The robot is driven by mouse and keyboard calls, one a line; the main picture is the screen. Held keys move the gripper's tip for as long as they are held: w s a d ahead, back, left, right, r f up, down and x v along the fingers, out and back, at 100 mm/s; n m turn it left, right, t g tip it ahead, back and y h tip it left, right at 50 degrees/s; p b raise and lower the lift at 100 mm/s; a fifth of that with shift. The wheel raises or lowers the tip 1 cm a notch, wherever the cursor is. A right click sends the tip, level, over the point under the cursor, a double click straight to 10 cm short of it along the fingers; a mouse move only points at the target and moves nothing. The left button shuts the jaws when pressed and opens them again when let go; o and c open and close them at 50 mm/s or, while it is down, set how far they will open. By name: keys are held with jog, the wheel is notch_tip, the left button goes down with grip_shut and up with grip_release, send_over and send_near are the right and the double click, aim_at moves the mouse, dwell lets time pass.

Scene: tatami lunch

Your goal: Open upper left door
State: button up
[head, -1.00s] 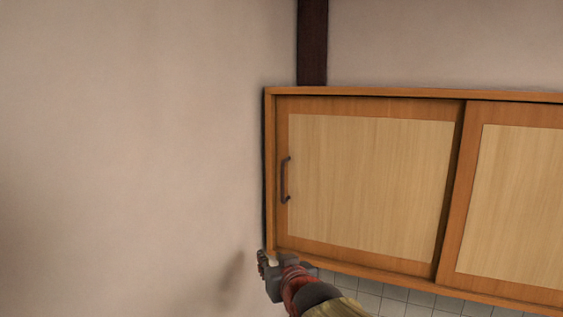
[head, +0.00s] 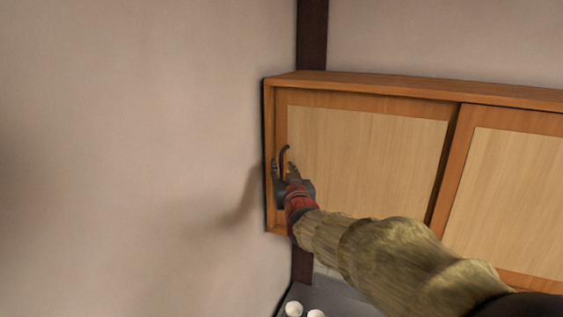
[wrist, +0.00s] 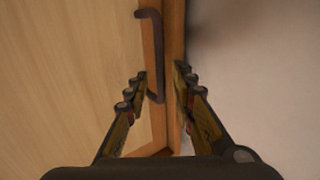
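The upper left door (head: 370,150) is a pale wood panel in an orange-brown frame on the wall cabinet, and it stands shut. Its dark curved handle (head: 284,158) is upright near the door's left edge. My gripper (head: 284,170) is at the handle's height in the head view and partly covers its lower part. In the wrist view the gripper (wrist: 158,85) is open, one finger on each side of the handle's lower end. The handle (wrist: 150,55) reaches up past the fingertips. Whether a finger touches it I cannot tell.
A plain wall (head: 130,150) stands close to the left of the cabinet. The right door (head: 515,200) is beside the left one. White cups (head: 294,309) stand on a dark surface below. A dark post (head: 312,35) rises behind the cabinet.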

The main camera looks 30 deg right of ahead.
jog(key=shift+p+x, duration=0.35)
jog(key=shift+x, duration=0.95)
jog(key=shift+c, duration=0.5)
grip_shut()
